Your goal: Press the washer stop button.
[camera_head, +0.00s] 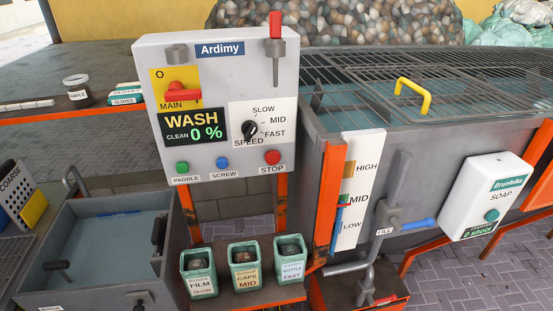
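The washer control panel (215,75), a pale grey box labelled Ardimy, stands upright left of centre in the head view. The red stop button (272,157) is at its lower right, above a STOP label. A green PADDLE button (182,167) and a blue SCREW button (222,163) sit in the same row to its left. The display (194,127) reads WASH, CLEAN 0 %. The red MAIN switch (182,95) is above the display, and the black SPEED knob (250,128) is above the stop button. My gripper is not in view.
A grated water tank (420,90) with a yellow handle (412,95) stands right of the panel. Three sample cups (243,277) stand below the panel. A small basin (85,290) is at lower left.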

